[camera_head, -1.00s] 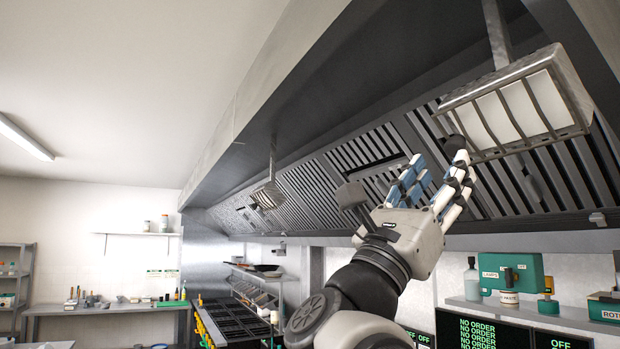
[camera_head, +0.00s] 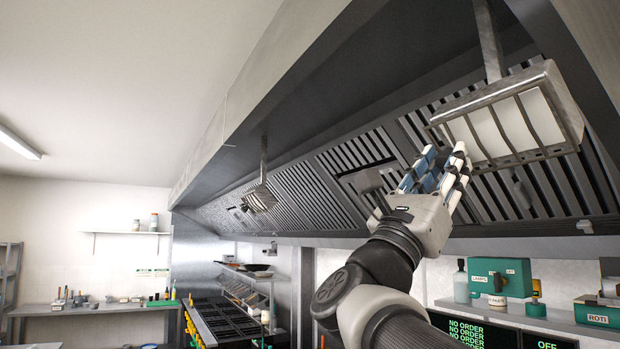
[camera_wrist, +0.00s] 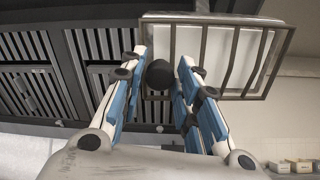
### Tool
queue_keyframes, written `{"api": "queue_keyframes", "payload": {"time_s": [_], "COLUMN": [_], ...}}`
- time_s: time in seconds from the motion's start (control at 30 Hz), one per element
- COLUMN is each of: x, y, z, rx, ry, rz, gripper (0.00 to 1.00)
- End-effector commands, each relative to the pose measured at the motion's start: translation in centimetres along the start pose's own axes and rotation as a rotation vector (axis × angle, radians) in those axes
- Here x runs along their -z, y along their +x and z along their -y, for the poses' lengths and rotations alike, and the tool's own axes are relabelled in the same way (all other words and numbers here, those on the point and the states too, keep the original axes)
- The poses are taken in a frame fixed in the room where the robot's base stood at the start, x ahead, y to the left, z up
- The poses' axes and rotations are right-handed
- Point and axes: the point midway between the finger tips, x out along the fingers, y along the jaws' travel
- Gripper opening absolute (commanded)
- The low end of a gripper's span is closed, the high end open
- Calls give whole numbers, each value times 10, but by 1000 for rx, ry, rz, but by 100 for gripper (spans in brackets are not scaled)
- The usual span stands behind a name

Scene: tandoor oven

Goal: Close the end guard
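The end guard appears to be the barred metal frame (camera_head: 549,118) over the white face of the near hanging lamp, at upper right in the head view. It also shows in the wrist view (camera_wrist: 203,45), at top centre to right. I cannot tell how far it stands from the lamp housing. A round black knob (camera_wrist: 158,74) shows at its lower left in the wrist view. My gripper (camera_head: 443,158) reaches up to the guard's lower left corner. Its fingers are apart, with the knob between them in the wrist view and gaps on both sides. The fingers hide the knob in the head view.
The hood's slatted filters (camera_head: 350,155) lie close behind my gripper. A second caged lamp (camera_head: 260,198) hangs farther left. A shelf (camera_head: 515,314) below right holds a green box (camera_head: 498,276) and bottles. The space left of the hood is open.

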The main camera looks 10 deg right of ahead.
Motion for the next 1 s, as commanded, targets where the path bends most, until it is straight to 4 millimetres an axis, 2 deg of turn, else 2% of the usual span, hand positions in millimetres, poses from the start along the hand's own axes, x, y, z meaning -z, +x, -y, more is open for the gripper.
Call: {"api": "queue_keyframes", "payload": {"time_s": [0.4,1.0], "x": [0,1], "y": [0,6], "z": [0,-2], "rx": [0,43], "ry": [0,1], "rz": [0,10], "gripper": [0,0]}}
